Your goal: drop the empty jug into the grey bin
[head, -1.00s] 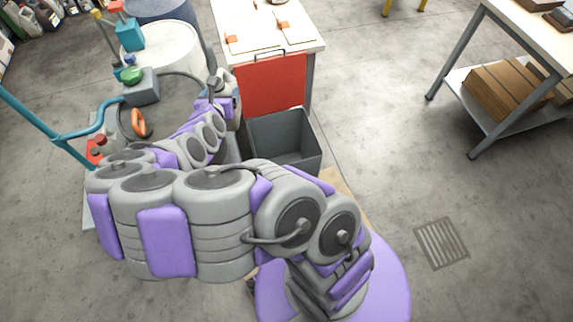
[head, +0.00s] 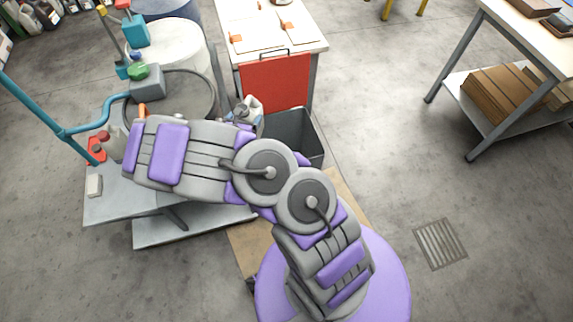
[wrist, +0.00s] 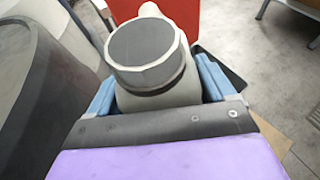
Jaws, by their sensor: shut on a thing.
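The jug (wrist: 158,82) is pale grey-white with a dark round end facing the wrist camera. My gripper (wrist: 160,88) is shut on it, with a blue finger on each side. In the head view the jug (head: 253,110) shows beyond my arm, at the left edge of the grey bin. The grey bin (head: 312,144) is an open, dark grey box on the floor, partly hidden by my arm. In the wrist view a dark strip of the bin (wrist: 234,78) shows behind the right finger. I cannot tell whether the jug is over the opening.
A red-fronted bench (head: 274,82) stands just behind the bin. A drum (head: 200,92) and a cart with a teal handle (head: 98,125) stand at left. Cardboard (head: 247,240) lies under my arm.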

